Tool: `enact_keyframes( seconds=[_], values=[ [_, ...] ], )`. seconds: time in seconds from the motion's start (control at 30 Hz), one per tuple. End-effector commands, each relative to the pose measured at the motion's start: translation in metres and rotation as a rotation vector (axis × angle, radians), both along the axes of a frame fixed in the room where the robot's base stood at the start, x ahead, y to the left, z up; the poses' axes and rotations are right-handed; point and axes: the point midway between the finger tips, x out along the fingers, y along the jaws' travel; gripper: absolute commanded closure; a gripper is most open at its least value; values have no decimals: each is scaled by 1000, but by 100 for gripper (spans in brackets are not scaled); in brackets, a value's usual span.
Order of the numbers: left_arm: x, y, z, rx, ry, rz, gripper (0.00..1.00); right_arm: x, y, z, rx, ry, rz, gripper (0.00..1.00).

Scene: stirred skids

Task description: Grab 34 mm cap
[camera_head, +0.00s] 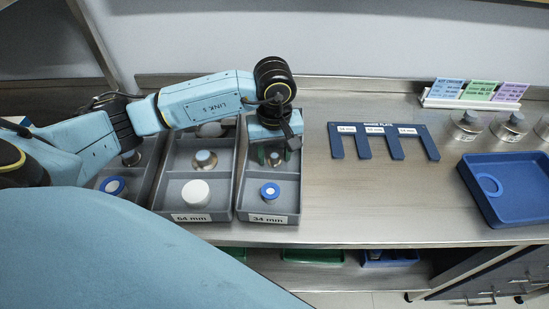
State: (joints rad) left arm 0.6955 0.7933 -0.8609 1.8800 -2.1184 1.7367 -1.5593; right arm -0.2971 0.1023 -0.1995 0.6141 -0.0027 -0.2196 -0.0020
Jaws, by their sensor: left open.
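The bin labelled "34 mm" (266,218) stands at the right end of a row of grey bins. In its front part is a small cap (270,190) with a blue ring and a pale centre. Behind it, a small metallic piece (275,159) sits in the rear part, partly hidden by my gripper. My left gripper (275,153) is open and points down over that rear part, with its fingers around or just above the metallic piece; I cannot tell if they touch it. My right gripper is not in view.
The "54 mm" bin (190,217) holds a white cap (196,192) and a metallic piece (204,159). A blue gauge plate (380,128) lies right of the bins. The steel bench between is clear.

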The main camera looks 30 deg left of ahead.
Motion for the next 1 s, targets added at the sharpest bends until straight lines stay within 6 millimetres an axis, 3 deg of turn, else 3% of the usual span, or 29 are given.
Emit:
enact_keyframes(
  seconds=[0.17,0.5,0.77,1.0],
  values=[
    [0,0,0,-1,-1,0,58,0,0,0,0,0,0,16],
    [0,0,1,0,0,0,100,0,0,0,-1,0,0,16],
    [1,0,3,0,-1,0,100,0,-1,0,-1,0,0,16],
    [2,0,41,-1,-6,-1,100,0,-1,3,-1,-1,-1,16]
  ],
)
